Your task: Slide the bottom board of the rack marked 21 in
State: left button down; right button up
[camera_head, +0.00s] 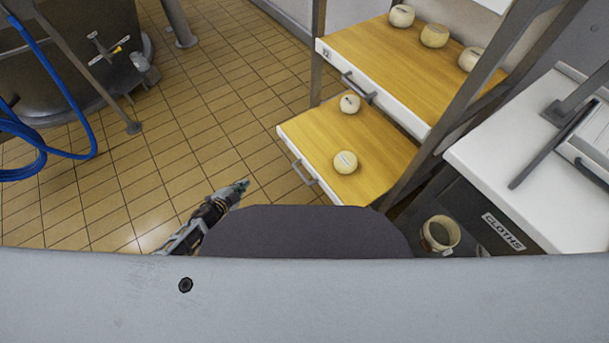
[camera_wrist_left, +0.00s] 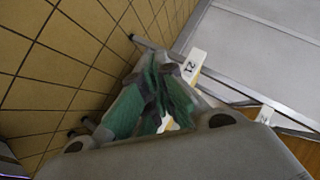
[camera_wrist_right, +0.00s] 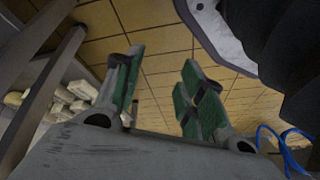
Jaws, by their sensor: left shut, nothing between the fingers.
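The rack's bottom board (camera_head: 318,133) is wooden with a white front edge and a grey bar handle (camera_head: 304,172). It sticks out toward the lower left, past the board above, with two round pale cheeses on it. My right gripper (camera_wrist_right: 162,70) is open and empty, seen only in the right wrist view.
The upper board (camera_head: 385,50) holds several cheeses and has its own handle (camera_head: 357,87). A white-topped counter (camera_head: 510,165) with a bin marked CLOTHS stands at the right. A vat (camera_head: 70,50) and blue hose (camera_head: 75,115) are at the left. Tiled floor between is clear.

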aim_at(311, 169)
pick_arm(q)
jog(key=s+d+r+m+g+h+b, duration=0.1)
jog(key=d+r+m+h+b, duration=0.1)
jog(key=d+m+b, duration=0.5)
jog(key=d+r+m+g+h+b, duration=0.1)
jog(key=d+m+g+h+b, duration=0.1)
jog(key=d+m+h+b, duration=0.3)
jog(key=d+m+b, duration=0.1)
jog(key=d+b, duration=0.1)
jog(key=b, duration=0.1)
jog(key=shift+s+r+m+h+b, duration=0.3)
jog(key=shift+s+r+m+b, duration=0.05)
jog(key=shift+s+m+b, duration=0.05)
pick_arm(e)
jog(key=w+a+r+t+y, duration=0.2)
jog(key=w+a+r, duration=0.2)
jog(key=w+r, duration=0.1)
jog(key=shift+a+r, duration=0.3)
jog(key=shift+w, duration=0.1)
